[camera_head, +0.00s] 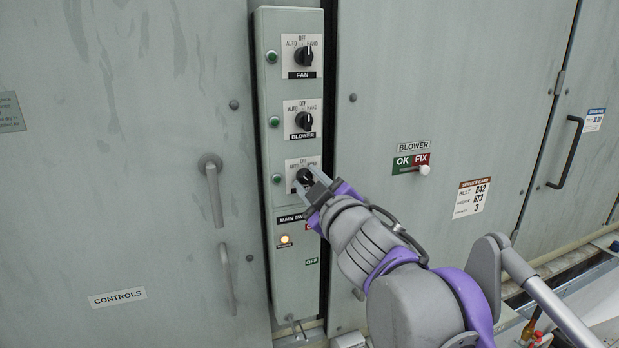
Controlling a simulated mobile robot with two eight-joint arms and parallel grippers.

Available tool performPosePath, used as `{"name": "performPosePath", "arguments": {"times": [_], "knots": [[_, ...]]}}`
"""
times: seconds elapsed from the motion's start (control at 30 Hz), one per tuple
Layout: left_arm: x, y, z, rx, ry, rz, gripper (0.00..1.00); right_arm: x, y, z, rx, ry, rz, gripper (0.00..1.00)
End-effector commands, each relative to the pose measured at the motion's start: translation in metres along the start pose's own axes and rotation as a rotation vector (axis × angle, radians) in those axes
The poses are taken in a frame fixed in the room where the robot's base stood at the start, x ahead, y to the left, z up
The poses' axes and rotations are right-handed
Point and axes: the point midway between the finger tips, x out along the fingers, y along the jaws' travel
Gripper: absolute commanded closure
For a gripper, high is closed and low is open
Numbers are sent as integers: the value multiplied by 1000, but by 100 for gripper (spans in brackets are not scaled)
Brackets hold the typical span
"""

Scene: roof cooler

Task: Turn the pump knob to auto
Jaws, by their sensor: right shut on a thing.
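The pump knob (304,176) is the lowest of the three black rotary knobs on the narrow grey control box. Its white dial plate (293,163) shows AUTO at the left; the rest of the plate and its name label are partly hidden by my gripper. My right gripper (311,184) reaches in from the lower right and is shut on the pump knob. The exact angle of the knob's pointer is hard to tell behind the fingers. My left gripper is not in view.
The fan knob (304,56) and blower knob (304,121) sit above on the same box. Below are a main switch label (291,218) and a lit amber lamp (285,240). Door handles (213,190) are at the left. A blower OK/FIX slider (424,170) is at the right.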

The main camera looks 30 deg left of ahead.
Motion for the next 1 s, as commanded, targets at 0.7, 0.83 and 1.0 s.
{"name": "performPosePath", "arguments": {"times": [0.7, 0.83, 1.0], "knots": [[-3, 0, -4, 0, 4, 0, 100, 0, 0, -1, -87, 2, 0, 100], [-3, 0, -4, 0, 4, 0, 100, 0, 0, -1, -86, 1, 0, 47], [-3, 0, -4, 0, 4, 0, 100, 0, 0, 0, -86, 1, 0, 35]]}}
